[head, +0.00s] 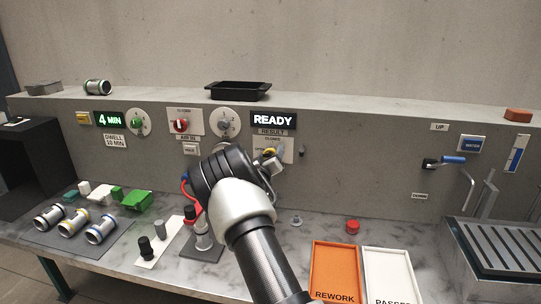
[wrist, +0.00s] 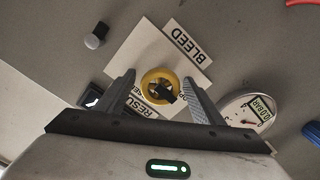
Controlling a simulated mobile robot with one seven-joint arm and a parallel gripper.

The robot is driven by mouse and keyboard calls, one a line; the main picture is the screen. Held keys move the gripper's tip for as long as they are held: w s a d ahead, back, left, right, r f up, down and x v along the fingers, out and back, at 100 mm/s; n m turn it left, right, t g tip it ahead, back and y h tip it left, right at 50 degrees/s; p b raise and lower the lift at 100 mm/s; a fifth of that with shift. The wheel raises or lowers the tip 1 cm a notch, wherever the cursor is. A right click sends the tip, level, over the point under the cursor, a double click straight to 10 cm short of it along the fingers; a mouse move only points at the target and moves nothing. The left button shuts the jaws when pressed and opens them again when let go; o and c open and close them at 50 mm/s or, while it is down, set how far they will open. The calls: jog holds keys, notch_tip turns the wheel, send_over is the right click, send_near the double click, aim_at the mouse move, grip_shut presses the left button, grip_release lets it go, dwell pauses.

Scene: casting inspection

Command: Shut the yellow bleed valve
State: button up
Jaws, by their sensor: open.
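The yellow bleed valve (wrist: 159,84) is a round yellow knob with a black handle piece in its middle, on a white plate on the grey panel. A BLEED label (wrist: 187,44) stands beside it. My gripper (wrist: 159,77) is open, with one finger on either side of the valve in the wrist view. I cannot tell whether the fingers touch it. In the head view the valve (head: 269,153) is partly hidden by my gripper (head: 264,160). Its position between open and closed is hard to read.
A pressure gauge (wrist: 247,110) marked BAR sits to the right in the wrist view. A grey knob (wrist: 96,35) is at upper left. In the head view, a red knob (head: 181,126) is left of my gripper, and a READY display (head: 273,120) is above it. Trays lie below on the bench.

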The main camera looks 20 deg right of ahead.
jog(key=c, duration=1.1)
jog(key=shift+o, duration=0.3)
jog(key=shift+f+b, duration=0.1)
jog(key=shift+b, duration=0.2)
jog(key=m+b, duration=0.1)
jog(key=b, duration=0.1)
jog(key=m+b, duration=0.1)
jog(key=b, duration=0.1)
jog(key=shift+f+m, duration=0.2)
jog(key=shift+m, duration=0.1)
jog(key=m+b, duration=0.5)
jog(key=b, duration=0.2)
jog(key=shift+d+b, duration=0.1)
jog(key=shift+b, duration=0.3)
jog(key=m+b, duration=0.5)
jog(key=shift+r+m, duration=0.1)
jog(key=shift+m, duration=0.2)
jog(key=shift+r+m+b, duration=0.15)
jog(key=shift+m+b, duration=1.85)
jog(key=shift+m, duration=0.3)
